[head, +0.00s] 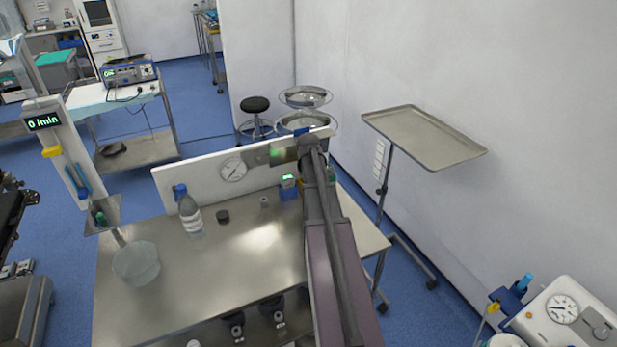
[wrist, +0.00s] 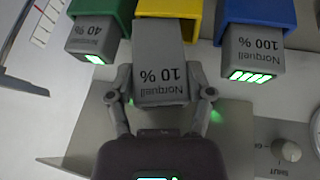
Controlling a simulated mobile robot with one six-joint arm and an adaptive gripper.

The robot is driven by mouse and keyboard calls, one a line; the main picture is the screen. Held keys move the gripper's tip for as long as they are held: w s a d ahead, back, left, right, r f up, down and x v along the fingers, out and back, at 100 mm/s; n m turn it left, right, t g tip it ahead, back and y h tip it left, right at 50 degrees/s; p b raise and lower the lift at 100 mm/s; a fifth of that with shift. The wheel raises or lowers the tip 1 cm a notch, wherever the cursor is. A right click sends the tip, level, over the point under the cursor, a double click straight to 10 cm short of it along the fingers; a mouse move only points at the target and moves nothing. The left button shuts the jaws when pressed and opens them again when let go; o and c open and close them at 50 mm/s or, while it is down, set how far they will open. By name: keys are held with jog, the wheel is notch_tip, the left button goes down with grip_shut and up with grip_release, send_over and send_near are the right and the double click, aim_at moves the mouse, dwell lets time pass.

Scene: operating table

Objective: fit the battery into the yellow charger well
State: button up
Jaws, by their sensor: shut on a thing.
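In the wrist view my gripper (wrist: 160,95) is shut on a grey battery (wrist: 160,65) marked "Norquell 10 %", one finger on each side. The battery's far end overlaps the yellow charger well (wrist: 196,22) in the picture. I cannot tell whether that end is inside the well or just in front of it. The battery looks roughly in line with the well. In the head view my arm hides the gripper, the battery and the yellow well.
A green well (wrist: 98,10) holds a 40 % battery (wrist: 90,42), and a blue well (wrist: 262,10) holds a 100 % battery (wrist: 252,55), close on either side. A knob (wrist: 290,150) is nearby. In the head view a bottle (head: 189,213) stands left on the steel table (head: 160,300).

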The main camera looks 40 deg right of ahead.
jog(key=shift+f, duration=0.6)
jog(key=o, duration=1.3)
jog(key=shift+w, duration=0.1)
jog(key=shift+r, duration=0.1)
jog(key=p+v, duration=1)
jog(key=v, duration=0.2)
jog(key=shift+a, duration=0.1)
